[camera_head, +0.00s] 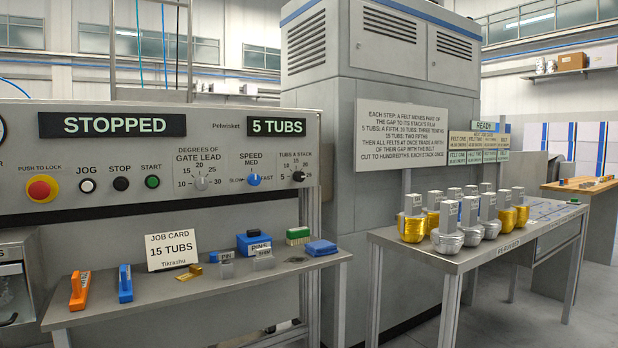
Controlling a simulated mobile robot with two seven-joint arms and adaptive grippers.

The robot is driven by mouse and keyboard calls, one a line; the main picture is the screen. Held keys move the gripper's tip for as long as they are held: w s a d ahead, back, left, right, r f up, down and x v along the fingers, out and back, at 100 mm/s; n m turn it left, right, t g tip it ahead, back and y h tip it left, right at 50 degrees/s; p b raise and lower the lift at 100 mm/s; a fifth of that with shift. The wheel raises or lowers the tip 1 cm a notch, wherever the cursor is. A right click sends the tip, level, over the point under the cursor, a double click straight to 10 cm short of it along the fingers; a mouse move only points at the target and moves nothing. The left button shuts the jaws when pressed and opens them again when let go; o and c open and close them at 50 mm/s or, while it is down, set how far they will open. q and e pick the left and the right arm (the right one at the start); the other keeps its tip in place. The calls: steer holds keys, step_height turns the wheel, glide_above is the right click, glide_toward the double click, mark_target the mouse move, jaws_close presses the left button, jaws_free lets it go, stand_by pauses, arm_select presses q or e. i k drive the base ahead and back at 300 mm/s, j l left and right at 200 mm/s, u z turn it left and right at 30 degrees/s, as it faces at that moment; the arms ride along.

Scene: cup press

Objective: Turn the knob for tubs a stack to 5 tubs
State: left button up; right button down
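The tubs-a-stack knob (298,176) is a small black knob at the right end of the grey control panel (215,208). The job card (171,250) on the shelf below reads 15 TUBS. Neither of my grippers is in view.
Another display (113,124) reads STOPPED. A red push button (43,188), jog, stop and start buttons, a gate lead knob (201,183) and a blue speed knob (253,179) share the panel. Tools lie on the shelf (205,290).

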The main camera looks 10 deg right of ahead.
mark_target(299, 176)
steer(key=i+l, duration=0.15)
steer(key=l, duration=0.2)
steer(key=i+l+u, duration=0.1)
steer(key=l, duration=0.3)
steer(key=i+l, duration=0.2)
steer(key=l, duration=0.15)
